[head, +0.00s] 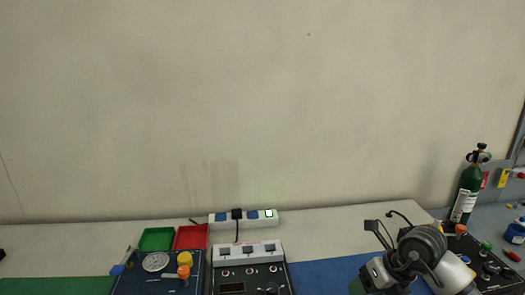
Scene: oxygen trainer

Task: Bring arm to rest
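My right arm (425,249) shows at the lower right, a white link with a dark grey round joint. It is above the bench and in front of part of the dark panel there. Its grey end part (381,276) is at the bottom edge of the view. I cannot make out its fingertips or whether they hold anything. My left arm and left gripper are not in view.
A green tray (157,231) and a red tray (191,230) stand left of a power strip (244,219). Two dark control panels (130,284) (232,273) stand in front. A green cylinder (466,190) stands upright at right. The bench (60,247) is mostly clear at left.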

